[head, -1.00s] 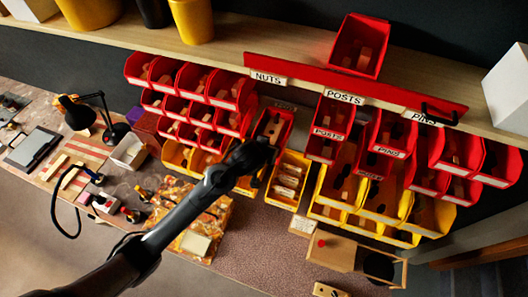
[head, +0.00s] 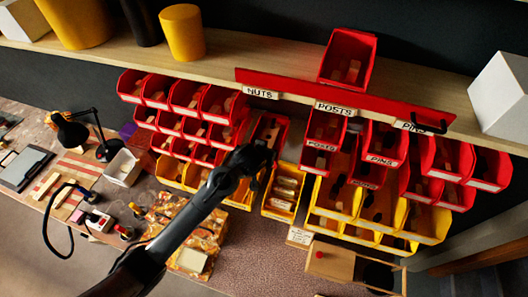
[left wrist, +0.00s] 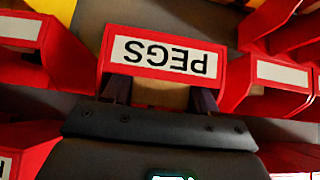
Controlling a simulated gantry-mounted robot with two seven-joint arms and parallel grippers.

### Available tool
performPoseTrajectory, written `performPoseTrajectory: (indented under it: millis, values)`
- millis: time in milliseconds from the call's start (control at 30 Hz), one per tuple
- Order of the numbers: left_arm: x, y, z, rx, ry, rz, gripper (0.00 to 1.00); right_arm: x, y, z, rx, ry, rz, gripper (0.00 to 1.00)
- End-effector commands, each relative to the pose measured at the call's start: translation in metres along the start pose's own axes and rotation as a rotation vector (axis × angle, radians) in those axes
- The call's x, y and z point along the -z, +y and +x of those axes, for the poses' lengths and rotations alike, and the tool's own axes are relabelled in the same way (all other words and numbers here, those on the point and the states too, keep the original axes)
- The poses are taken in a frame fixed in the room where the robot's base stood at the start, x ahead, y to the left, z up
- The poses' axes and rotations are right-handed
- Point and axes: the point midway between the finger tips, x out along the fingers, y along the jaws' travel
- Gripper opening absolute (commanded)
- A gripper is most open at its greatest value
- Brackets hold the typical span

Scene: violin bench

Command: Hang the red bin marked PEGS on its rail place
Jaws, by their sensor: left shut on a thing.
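The red bin marked PEGS (left wrist: 165,55) fills the middle of the left wrist view, its white label upside down there. My left gripper (left wrist: 160,96) is shut on its front, with one dark finger on each side below the label. In the head view the red bin (head: 268,131) is in the gap between the left bin group and the POSTS bins. My left gripper (head: 256,160) is at its lower front and partly covers it. I cannot tell whether the bin touches the rail, as its back is hidden. My right gripper is not in view.
Red bins (head: 185,97) hang close on the left and POSTS bins (head: 323,137) on the right. A yellow bin (head: 284,190) with pale pieces is just below right. A red label strip (head: 340,101) runs along the shelf (head: 215,56) above, with another red bin (head: 347,60) on top.

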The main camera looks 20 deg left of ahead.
Motion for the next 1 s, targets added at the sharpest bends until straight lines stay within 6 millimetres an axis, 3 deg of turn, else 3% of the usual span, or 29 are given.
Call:
performPoseTrajectory:
  millis: [1000]
  values:
    - [0.0026,0.0003,-0.0023,-0.001,0.003,0.0,0.08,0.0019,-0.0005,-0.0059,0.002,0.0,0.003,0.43]
